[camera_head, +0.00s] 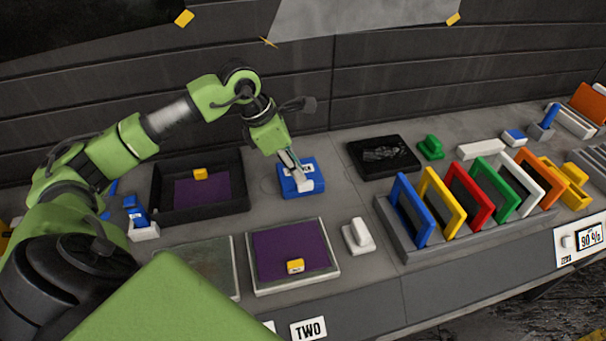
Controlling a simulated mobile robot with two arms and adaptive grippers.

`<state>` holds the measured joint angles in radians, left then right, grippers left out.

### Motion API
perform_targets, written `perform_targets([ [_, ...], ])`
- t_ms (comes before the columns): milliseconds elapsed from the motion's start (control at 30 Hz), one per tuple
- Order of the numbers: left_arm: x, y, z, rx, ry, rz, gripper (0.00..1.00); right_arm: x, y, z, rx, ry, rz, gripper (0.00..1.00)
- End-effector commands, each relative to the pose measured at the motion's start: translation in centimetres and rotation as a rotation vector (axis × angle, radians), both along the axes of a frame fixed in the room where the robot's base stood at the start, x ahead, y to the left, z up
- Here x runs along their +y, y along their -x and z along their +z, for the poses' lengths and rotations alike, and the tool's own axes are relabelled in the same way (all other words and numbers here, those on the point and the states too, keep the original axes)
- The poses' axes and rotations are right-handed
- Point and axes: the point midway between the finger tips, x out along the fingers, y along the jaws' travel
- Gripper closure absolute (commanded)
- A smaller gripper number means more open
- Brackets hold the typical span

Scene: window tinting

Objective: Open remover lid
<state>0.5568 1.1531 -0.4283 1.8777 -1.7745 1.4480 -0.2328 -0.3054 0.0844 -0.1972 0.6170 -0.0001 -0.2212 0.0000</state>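A blue box with a white part on top (301,178), which looks like the remover container, stands on the bench near the middle. Its lid appears closed, but the arm covers part of it. My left gripper (294,170) reaches down onto its top from the upper left, with the fingertips at or just above the white part. The fingers look close together; whether they hold anything is too small to tell. My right gripper is not in view.
A black tray with a purple sheet (240,207) lies left of the box. A framed purple panel (335,279) and a white block (358,236) are in front. A rack of coloured frames (398,246) stands right; a black tray (410,163) lies behind.

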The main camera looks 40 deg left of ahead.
Motion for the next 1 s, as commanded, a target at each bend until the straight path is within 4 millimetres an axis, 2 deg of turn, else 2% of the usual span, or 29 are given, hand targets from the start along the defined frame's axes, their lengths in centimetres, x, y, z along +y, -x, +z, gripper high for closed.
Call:
perform_targets([
  [200, -0.9, -1.0, -3.1, 0.002, 0.003, 0.001, 0.81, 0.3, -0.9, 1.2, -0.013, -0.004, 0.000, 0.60],
  [333, -1.1, -1.3, -4.1, -0.001, 0.001, 0.001, 0.81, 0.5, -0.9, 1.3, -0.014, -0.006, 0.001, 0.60],
  [667, -1.2, -1.4, -4.5, -0.001, 0.001, 0.001, 0.81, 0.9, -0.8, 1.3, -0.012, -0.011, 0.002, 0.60],
  [733, -1.2, -1.4, -4.5, -0.001, 0.001, 0.001, 0.97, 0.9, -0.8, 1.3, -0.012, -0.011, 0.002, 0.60],
  [767, -1.2, -1.4, -4.5, -0.001, 0.001, 0.001, 1.00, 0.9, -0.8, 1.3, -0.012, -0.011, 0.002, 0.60],
  [1000, -1.2, -1.5, -4.4, 0.001, 0.004, 0.002, 1.00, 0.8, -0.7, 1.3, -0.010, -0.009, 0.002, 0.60],
])
